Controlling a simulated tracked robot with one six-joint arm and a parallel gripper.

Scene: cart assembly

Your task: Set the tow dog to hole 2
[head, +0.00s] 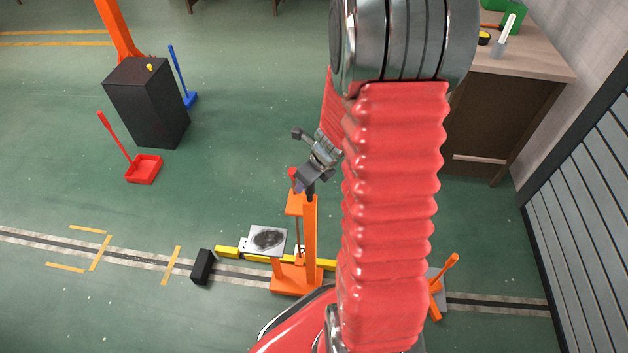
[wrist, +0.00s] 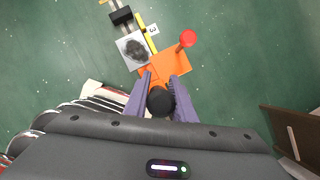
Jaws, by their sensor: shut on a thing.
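An orange stand (head: 310,235) with an upright post, a red knob (head: 293,174) and a dark top stands on the floor track. My gripper (head: 304,188) is at the top of this post, beside the red knob. In the wrist view its purple fingers (wrist: 162,86) are shut on a round black grip (wrist: 160,104) above the orange plate (wrist: 172,64). The red knob (wrist: 188,39) stands apart, beyond the right finger. I cannot tell for sure which part is the tow dog. A small number plate (head: 301,250) sits low on the stand; hole 2 cannot be made out.
A yellow bar (head: 228,252) and a pale plate with a dark round patch (head: 252,240) lie beside the stand. A black block (head: 202,267) is on the track. A red dustpan (head: 143,169) and dark cabinet (head: 147,105) stand left. The floor between is clear.

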